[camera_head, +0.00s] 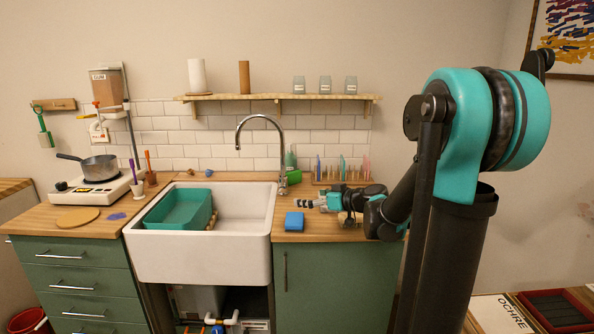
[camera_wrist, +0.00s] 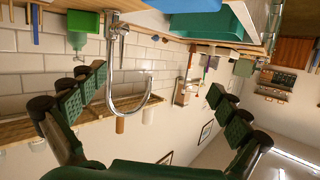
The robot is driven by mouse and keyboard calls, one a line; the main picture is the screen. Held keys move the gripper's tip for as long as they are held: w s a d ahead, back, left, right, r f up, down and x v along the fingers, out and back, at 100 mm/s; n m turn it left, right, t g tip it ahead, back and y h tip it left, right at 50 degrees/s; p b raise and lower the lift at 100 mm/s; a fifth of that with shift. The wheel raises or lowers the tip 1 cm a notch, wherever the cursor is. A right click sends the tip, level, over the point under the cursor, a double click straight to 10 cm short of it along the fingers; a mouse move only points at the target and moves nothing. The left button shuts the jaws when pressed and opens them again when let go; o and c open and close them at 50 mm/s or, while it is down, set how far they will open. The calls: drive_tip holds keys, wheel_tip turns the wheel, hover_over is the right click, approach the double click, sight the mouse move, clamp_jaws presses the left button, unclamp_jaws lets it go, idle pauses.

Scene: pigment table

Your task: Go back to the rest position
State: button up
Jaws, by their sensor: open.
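My gripper (camera_head: 303,204) is over the counter right of the sink, with its fingers pointing left toward the basin. In the wrist view, which is upside down, my gripper (camera_wrist: 158,82) has its two dark green padded fingers spread wide with nothing between them. A blue block (camera_head: 294,221) lies on the counter just below and left of the fingers, apart from them. My arm reaches in from the right side of the head view.
A white sink (camera_head: 256,215) holds a teal tub (camera_head: 177,209). A curved faucet (camera_head: 240,137) rises behind it. A rack (camera_head: 340,176) and a green bottle (camera_head: 291,160) stand near the wall. A pot (camera_head: 99,168) sits on a hotplate at left. A shelf (camera_head: 230,97) hangs above.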

drive_tip(key=s+d+f+m+g+h, duration=0.2)
drive_tip(key=s+d+f, duration=0.3)
drive_tip(key=s, duration=0.5)
drive_tip(key=s+d+f+m+g+h, duration=0.2)
drive_tip(key=s+d+f+m+h, duration=0.1)
drive_tip(key=s+f, duration=0.5)
drive_tip(key=s+d+f+m+g+h, duration=0.2)
drive_tip(key=s+d+f+h, duration=0.3)
drive_tip(key=s, duration=0.7)
drive_tip(key=shift+d+f+m+h, duration=0.3)
drive_tip(key=shift+d+f+m, duration=0.45)
drive_tip(key=shift+f, duration=0.2)
drive_tip(key=shift+w, duration=0.1)
